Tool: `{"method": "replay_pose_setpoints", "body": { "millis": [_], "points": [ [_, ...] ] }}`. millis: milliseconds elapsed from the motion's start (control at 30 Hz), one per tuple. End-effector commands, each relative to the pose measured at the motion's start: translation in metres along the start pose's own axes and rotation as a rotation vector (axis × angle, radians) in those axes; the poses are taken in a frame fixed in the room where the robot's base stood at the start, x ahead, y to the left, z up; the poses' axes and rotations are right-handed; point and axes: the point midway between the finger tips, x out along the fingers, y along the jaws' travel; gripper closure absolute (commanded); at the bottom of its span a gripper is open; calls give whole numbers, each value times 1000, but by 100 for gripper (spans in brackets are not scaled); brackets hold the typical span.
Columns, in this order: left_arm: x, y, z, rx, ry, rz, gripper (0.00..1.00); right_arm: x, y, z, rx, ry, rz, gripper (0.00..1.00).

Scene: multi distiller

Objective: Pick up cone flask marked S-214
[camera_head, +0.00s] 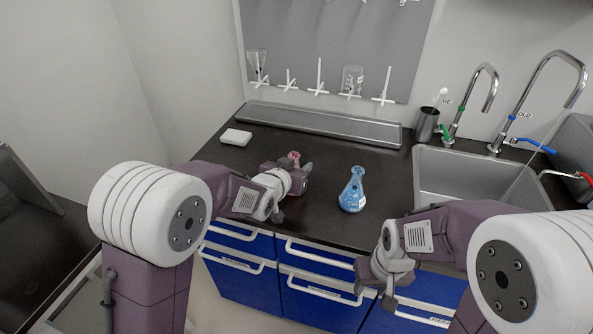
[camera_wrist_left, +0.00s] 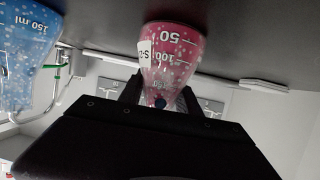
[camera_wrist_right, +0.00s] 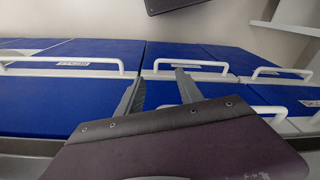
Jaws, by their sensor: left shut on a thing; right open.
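A pink cone flask (camera_wrist_left: 172,60) with scale marks and a white label, of which "S-2" is readable, is large in the left wrist view. In the head view only its pink top (camera_head: 293,156) shows; my gripper hides the rest. My left gripper (camera_head: 303,176) is shut on this flask, with a finger on each side of its narrow part in the left wrist view (camera_wrist_left: 160,97). A blue cone flask (camera_head: 352,192) stands upright on the dark counter, right of my left gripper. My right gripper (camera_head: 376,287) is open and empty in front of the counter, fingers apart (camera_wrist_right: 160,90).
The dark counter (camera_head: 330,165) is mostly clear around the flasks. A white block (camera_head: 236,137) lies at its back left, and a long grey tray (camera_head: 320,122) along the wall. A sink (camera_head: 450,170) with taps is at right. Blue drawers (camera_head: 240,282) with white handles are below.

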Motion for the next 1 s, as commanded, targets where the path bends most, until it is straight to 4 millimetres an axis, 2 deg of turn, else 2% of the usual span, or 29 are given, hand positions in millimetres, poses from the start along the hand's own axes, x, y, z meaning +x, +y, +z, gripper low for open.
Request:
{"method": "replay_pose_setpoints", "body": {
  "millis": [267, 700, 1000],
  "points": [
    [-9, 0, -22, 0, 4, 0, 100, -7, 0, -1, 0, 0, 0, 57],
    [-29, 0, -71, 0, 6, 0, 100, -21, 0, -2, 0, 0, 0, 57],
    [-36, 0, -89, 0, 5, 1, 100, -26, 0, -3, 0, 0, 0, 57]
  ]
}}
